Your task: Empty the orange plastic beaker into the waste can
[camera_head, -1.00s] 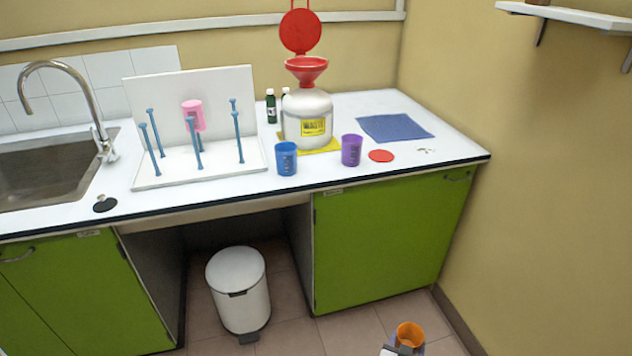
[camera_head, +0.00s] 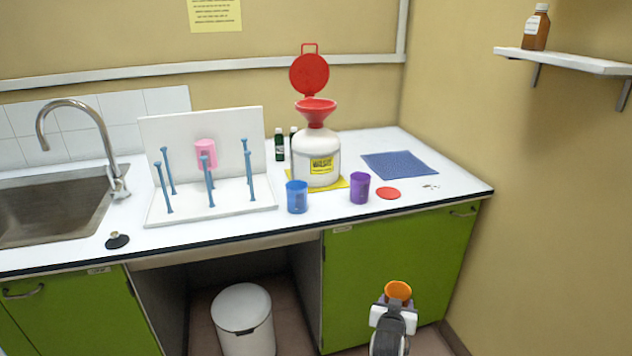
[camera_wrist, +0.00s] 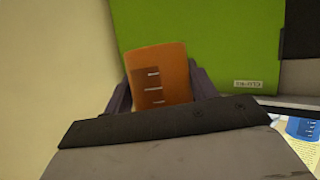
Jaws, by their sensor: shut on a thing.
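The orange beaker (camera_head: 398,289) is in my gripper (camera_head: 396,303), low in front of the green cabinet at the right. In the wrist view the beaker (camera_wrist: 160,72) sits between the two dark fingers of my gripper (camera_wrist: 162,85), which is shut on it. It looks roughly upright in the head view, and what it holds cannot be made out. The waste can (camera_head: 318,156) is a white container with a yellow label on the counter. A red funnel (camera_head: 315,110) sits in its neck, and the red lid (camera_head: 309,74) stands open above it.
A blue beaker (camera_head: 297,197) and a purple beaker (camera_head: 359,188) stand in front of the waste can. A rack (camera_head: 245,213) with a pink beaker (camera_head: 206,153) is to its left. A red disc (camera_head: 388,194) and blue mat (camera_head: 400,165) lie right. A white bin (camera_head: 243,320) is below.

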